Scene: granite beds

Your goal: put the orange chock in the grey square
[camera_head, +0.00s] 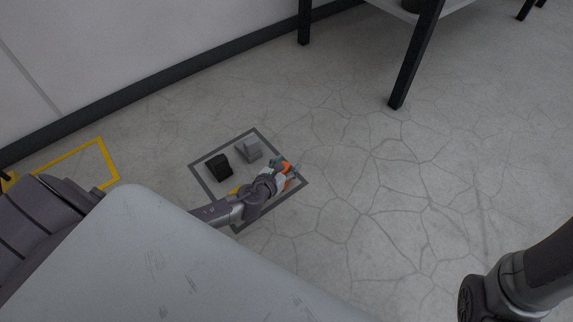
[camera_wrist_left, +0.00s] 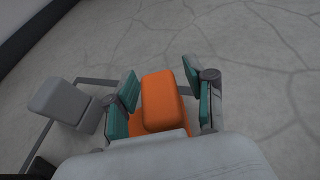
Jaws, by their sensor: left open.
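The orange chock (camera_head: 287,168) is on the floor at the right corner of the grey square (camera_head: 222,147), partly hidden by my left gripper (camera_head: 283,172). In the left wrist view the orange chock (camera_wrist_left: 158,100) lies between the two teal finger pads of my left gripper (camera_wrist_left: 160,105). The jaws are open, with a gap on the right side of the chock; the left pad is close to it, and I cannot tell if it touches. The chock's lower part is hidden. My right gripper is out of view.
Inside the grey square stand a grey chock (camera_head: 249,150) and a black chock (camera_head: 218,167); a yellow thing (camera_head: 236,190) is mostly hidden by my left arm. A yellow outline (camera_head: 108,160) lies left. A black-legged table (camera_head: 410,65) stands behind. Floor to the right is clear.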

